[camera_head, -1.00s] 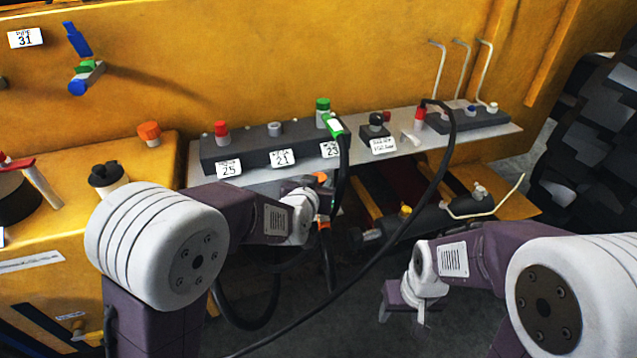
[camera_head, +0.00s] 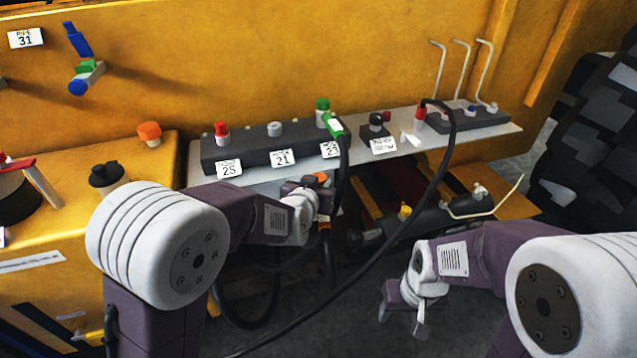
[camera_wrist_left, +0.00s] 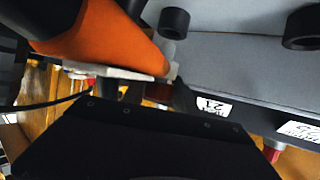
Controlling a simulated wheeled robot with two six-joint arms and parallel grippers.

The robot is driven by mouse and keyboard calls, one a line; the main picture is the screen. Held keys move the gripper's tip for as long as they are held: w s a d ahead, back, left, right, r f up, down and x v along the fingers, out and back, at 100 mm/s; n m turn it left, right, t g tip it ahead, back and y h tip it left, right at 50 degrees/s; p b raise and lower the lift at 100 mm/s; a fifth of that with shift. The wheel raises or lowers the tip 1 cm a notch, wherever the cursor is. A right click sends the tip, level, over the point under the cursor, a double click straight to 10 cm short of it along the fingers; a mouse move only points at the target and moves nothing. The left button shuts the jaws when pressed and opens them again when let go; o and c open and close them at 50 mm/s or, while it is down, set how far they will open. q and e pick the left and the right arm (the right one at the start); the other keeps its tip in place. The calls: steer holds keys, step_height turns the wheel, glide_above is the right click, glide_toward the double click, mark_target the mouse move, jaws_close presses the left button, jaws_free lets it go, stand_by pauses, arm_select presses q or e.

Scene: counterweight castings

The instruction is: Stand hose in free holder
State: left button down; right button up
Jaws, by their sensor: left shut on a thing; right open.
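My left gripper (camera_head: 322,200) is shut on a hose with an orange end (camera_head: 323,179), in front of the grey shelf. In the left wrist view the orange sleeve (camera_wrist_left: 105,38) lies slanted across the jaws. The hose's lower black part hangs below. A dark block (camera_head: 250,150) on the shelf carries labels 25, 21 and 23. A green-ended hose (camera_head: 336,126) is at its right end. A red-ended hose (camera_head: 420,114) stands at a smaller dark block (camera_head: 475,118) to the right. I cannot tell which holder is free. My right gripper (camera_head: 403,312) is open and empty, low on the right.
The grey shelf (camera_head: 400,148) runs along the yellow machine wall. A small labelled block (camera_head: 376,132) stands between the larger ones. A black hose loops across in front of the shelf. A dark cylinder (camera_head: 425,218) lies below. A black tyre (camera_head: 592,140) is at the right.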

arm_select(q)
steer(key=shift+f+b, duration=1.5)
steer(key=shift+f, duration=0.25)
steer(key=c, duration=0.9)
jaws_free()
steer(key=p+v, duration=0.2)
steer(key=v, duration=0.7)
steer(key=shift+s, duration=0.1)
